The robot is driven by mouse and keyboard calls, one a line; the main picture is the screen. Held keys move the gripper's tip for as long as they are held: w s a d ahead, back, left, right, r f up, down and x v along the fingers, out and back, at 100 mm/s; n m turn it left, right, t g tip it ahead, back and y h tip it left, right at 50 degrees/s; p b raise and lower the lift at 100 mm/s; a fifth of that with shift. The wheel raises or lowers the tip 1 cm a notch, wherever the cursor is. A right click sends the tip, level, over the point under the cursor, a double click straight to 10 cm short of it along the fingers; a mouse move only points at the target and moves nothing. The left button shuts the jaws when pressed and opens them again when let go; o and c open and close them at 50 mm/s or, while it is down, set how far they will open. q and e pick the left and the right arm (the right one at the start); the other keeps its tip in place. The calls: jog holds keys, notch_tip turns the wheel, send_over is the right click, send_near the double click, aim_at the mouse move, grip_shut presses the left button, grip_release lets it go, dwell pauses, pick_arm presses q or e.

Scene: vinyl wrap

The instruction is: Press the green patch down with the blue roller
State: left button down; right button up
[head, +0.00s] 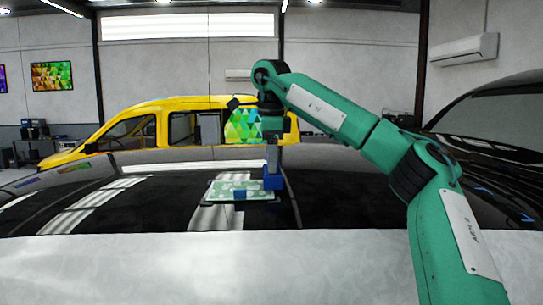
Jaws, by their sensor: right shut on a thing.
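The green patch (222,188) lies on a dark, glossy car surface in the middle of the head view. It is a flat, pale-green patterned sheet. My right gripper (272,158) points down over the patch's right end. It is shut on the blue roller (273,183), whose blue part is at or just above the patch's right edge; whether it touches cannot be told. The fingertips are small and partly merge with the roller. A smaller blue piece (240,195) shows at the patch's front edge. My left gripper is out of view.
The dark car surface (110,205) spreads wide and clear left of the patch. A pale surface (180,265) fills the foreground. A yellow van (140,135) with a coloured triangle pattern stands behind. Another dark car (500,125) is at right.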

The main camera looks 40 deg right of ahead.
jog(key=shift+f, duration=0.3)
jog(key=shift+w+a+r, duration=0.1)
jog(key=shift+w+a, duration=0.4)
jog(key=shift+a, duration=0.05)
jog(key=shift+w+a+p, duration=0.25)
jog(key=shift+a+p, duration=0.05)
jog(key=shift+a, duration=0.05)
jog(key=shift+w+a, duration=0.7)
jog(key=shift+a, duration=0.15)
jog(key=shift+w+a, duration=0.7)
jog(key=shift+a, duration=0.15)
